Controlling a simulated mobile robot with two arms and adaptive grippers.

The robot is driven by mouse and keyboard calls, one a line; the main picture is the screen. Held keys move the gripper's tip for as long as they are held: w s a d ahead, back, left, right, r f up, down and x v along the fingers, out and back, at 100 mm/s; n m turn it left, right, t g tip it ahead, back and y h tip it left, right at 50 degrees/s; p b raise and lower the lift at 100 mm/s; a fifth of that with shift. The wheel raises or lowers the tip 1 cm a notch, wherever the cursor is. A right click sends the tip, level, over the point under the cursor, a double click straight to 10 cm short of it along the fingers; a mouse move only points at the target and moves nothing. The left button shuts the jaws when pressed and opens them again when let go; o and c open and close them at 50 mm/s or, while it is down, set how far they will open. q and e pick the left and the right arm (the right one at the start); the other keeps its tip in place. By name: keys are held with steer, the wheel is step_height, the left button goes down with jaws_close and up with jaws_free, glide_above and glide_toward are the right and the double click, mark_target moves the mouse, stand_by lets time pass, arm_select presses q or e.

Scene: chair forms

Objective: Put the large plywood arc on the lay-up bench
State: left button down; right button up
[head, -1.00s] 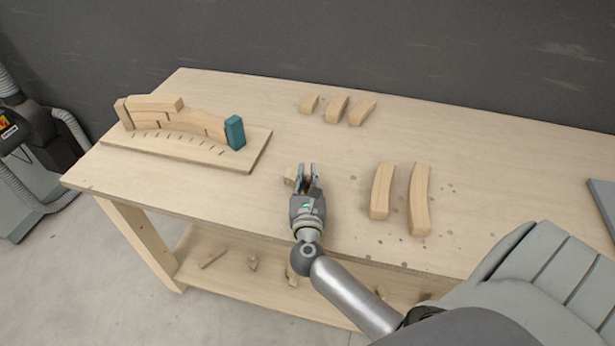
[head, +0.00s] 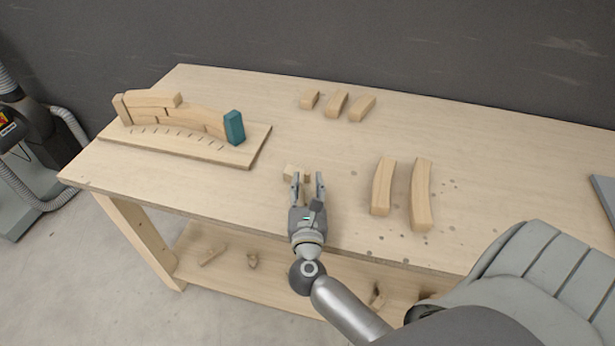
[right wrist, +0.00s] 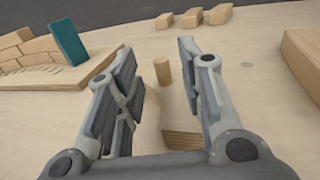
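My right gripper (head: 308,180) is low over the front of the wooden bench (head: 235,100), fingers apart. In the right wrist view, a pale wooden piece with a layered, plywood-like end (right wrist: 182,138) lies between and below the fingers (right wrist: 155,75), partly hidden by them; I see no clear grip on it. In the head view, a small part of a pale piece (head: 291,171) shows just beyond the fingertips. I cannot tell whether it is the large arc. Two long curved wooden pieces, one left (head: 383,187) and one right (head: 421,195), lie right of the gripper. My left gripper is out of view.
A board (head: 250,155) at the left carries a curved row of wooden blocks (head: 190,116) ending at a teal block (head: 234,127). Three short curved pieces (head: 336,104) lie at the back. A short peg (right wrist: 163,71) stands beyond the fingers.

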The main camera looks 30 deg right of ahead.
steer(key=b+v, duration=0.1)
steer(key=v, duration=0.5)
steer(key=shift+s+a+f+b, duration=0.1)
steer(key=shift+s+a+b, duration=0.05)
steer(key=shift+b, duration=0.25)
steer(key=shift+s+a, duration=0.25)
steer(key=shift+s, duration=0.15)
steer(key=shift+a+r, duration=0.1)
steer(key=shift+r, duration=0.15)
